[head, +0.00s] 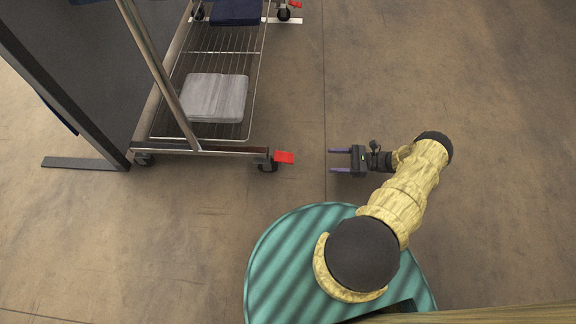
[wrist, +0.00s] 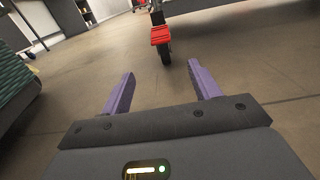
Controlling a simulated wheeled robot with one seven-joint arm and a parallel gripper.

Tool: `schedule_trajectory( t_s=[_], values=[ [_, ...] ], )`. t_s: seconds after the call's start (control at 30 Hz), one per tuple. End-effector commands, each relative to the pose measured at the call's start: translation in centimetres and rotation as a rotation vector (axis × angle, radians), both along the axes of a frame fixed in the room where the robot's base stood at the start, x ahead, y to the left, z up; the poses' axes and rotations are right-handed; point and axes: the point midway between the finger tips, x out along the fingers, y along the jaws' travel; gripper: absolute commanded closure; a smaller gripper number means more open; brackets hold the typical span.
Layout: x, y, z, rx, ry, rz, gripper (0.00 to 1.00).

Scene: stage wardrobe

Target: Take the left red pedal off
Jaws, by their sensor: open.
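A red pedal (head: 284,156) sticks out from the caster at the near right corner of a wheeled metal rack. It also shows in the wrist view (wrist: 160,36), at the top middle, above a dark wheel. Another red pedal (head: 295,4) is on the far caster at the top edge of the head view, partly cut off. My gripper (head: 331,160) is open and empty, to the right of the near pedal and apart from it, with its fingers pointing left at it. In the wrist view my two purple fingers (wrist: 160,72) are spread, with the pedal beyond the gap between them.
The rack's wire shelf (head: 228,65) holds a grey folded cloth (head: 215,98) and a dark blue one (head: 236,11). A dark panel on a flat foot (head: 78,163) stands left of the rack. The floor on the right is clear.

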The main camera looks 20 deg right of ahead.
Motion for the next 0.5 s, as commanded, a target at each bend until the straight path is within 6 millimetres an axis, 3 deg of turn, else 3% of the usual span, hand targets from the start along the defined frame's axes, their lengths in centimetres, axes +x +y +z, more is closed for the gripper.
schedule_trajectory(
  t_s=[0.5],
  values=[
    [0.19,0.63,-0.30,0.009,0.000,-0.007,0.38]
  ],
)
